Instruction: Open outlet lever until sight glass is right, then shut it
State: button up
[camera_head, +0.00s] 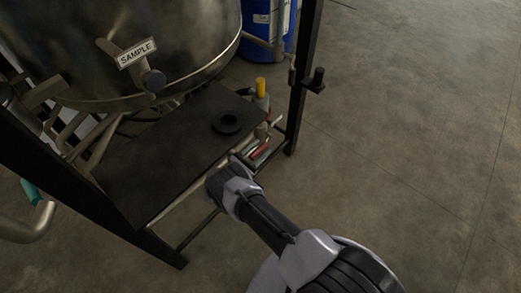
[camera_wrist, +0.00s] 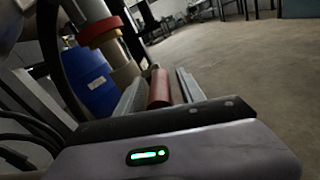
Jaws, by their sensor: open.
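A red lever handle (camera_wrist: 158,88) lies lengthwise between the two grey fingers of my gripper (camera_wrist: 160,77) in the wrist view. The jaws are open, one finger to each side of it, with a clear gap on the right. In the head view my gripper (camera_head: 258,155) is at the right end of the dark shelf, and a bit of the red handle (camera_head: 261,149) shows there. A pipe fitting with a reddish-brown collar (camera_wrist: 100,29) stands just beyond the fingers. I cannot make out a sight glass.
A steel tank with a SAMPLE tag (camera_head: 137,53) hangs above the dark shelf (camera_head: 150,155). A black frame post (camera_head: 302,75) with a knob stands near my gripper. A yellow-capped part (camera_head: 261,85) and a blue drum (camera_head: 266,27) are behind. Open floor lies to the right.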

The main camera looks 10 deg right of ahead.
jog(key=shift+w+d, duration=0.2)
jog(key=shift+d, duration=0.05)
jog(key=shift+c, duration=0.3)
grip_shut()
jog(key=shift+d, duration=0.1)
dwell(0.9)
